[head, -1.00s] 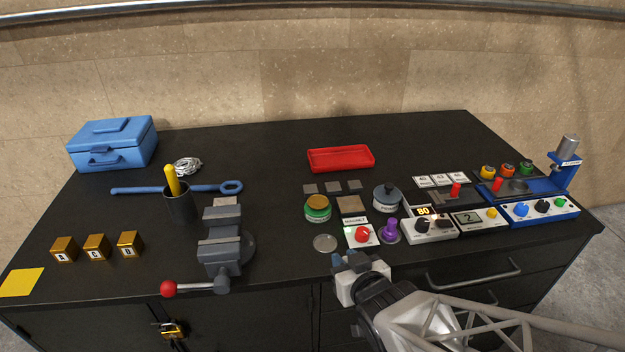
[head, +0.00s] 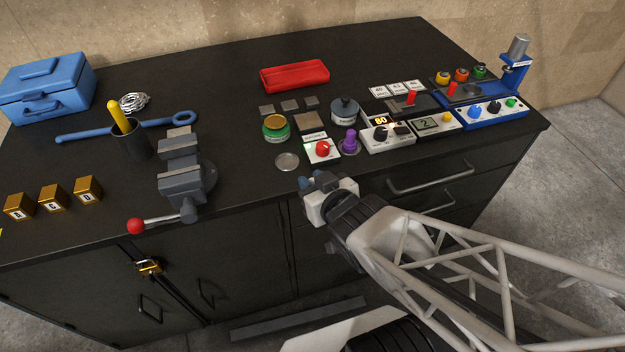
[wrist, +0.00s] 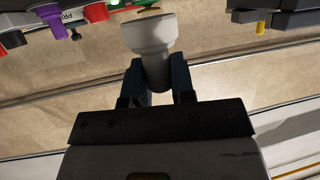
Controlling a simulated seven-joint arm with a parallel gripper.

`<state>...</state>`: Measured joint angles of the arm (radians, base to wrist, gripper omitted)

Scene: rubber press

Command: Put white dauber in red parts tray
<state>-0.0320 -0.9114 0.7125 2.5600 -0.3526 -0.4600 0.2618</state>
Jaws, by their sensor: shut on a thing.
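The red parts tray (head: 295,76) lies empty toward the back of the black bench, in the head view. My gripper (head: 320,182) is at the bench's front edge, low and in front of the tray. In the wrist view my gripper (wrist: 160,85) is shut on the white dauber (wrist: 153,36). Its narrower grey-white part sits between the fingers, and its wider end sticks out past them. In the head view I cannot make out the dauber at the fingers.
A round metal disc (head: 287,161), a green jar (head: 276,129), a red knob box (head: 322,150) and a purple-handled piece (head: 349,141) stand between my gripper and the tray. A grey vise (head: 186,176) stands to the left.

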